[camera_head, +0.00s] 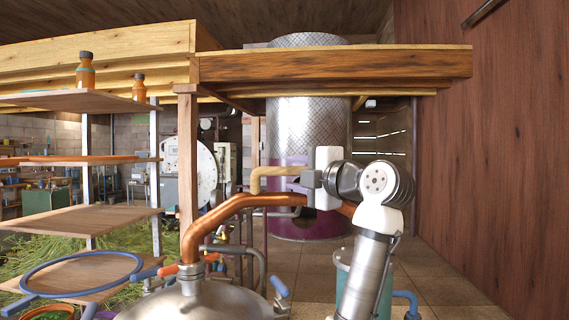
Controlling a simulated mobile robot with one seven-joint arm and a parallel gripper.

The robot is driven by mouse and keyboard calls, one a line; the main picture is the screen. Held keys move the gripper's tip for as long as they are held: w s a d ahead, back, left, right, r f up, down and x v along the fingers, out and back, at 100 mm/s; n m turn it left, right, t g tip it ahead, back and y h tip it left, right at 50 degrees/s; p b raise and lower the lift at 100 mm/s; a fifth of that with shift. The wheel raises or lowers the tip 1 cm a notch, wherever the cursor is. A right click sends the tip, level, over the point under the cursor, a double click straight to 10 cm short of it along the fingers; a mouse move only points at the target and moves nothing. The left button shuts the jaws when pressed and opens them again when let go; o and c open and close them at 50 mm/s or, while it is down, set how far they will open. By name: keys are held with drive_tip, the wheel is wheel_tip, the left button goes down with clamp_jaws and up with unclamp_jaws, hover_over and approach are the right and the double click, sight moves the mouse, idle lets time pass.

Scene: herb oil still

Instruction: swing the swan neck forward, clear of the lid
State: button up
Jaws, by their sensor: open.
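The swan neck (240,203) is a bent copper pipe. It rises from a collar above the domed metal lid (200,304), bends, and runs right at a slight upward slope. It passes behind my gripper, and a short copper piece shows beyond, sloping down to the right. A tan, elbow-shaped bar (275,171) stands just above the pipe; its right end is close to my gripper. My gripper (303,180) is open, pointing left at the bar's right end. Whether the bar lies between the fingers, or touches them, I cannot tell. The lid's lower part is cut off by the frame.
A teal vessel (345,268) stands right of the lid, partly behind my arm. Wooden shelves (85,220) with a blue ring (80,257) are at the left. A wooden post (187,160) and overhead beam (330,66) stand behind. Floor at the right is clear.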

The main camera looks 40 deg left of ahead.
sight(288, 172)
drive_tip(key=shift+p+x, duration=0.5)
drive_tip(key=shift+x, duration=1.6)
drive_tip(key=shift+c, duration=0.3)
clamp_jaws()
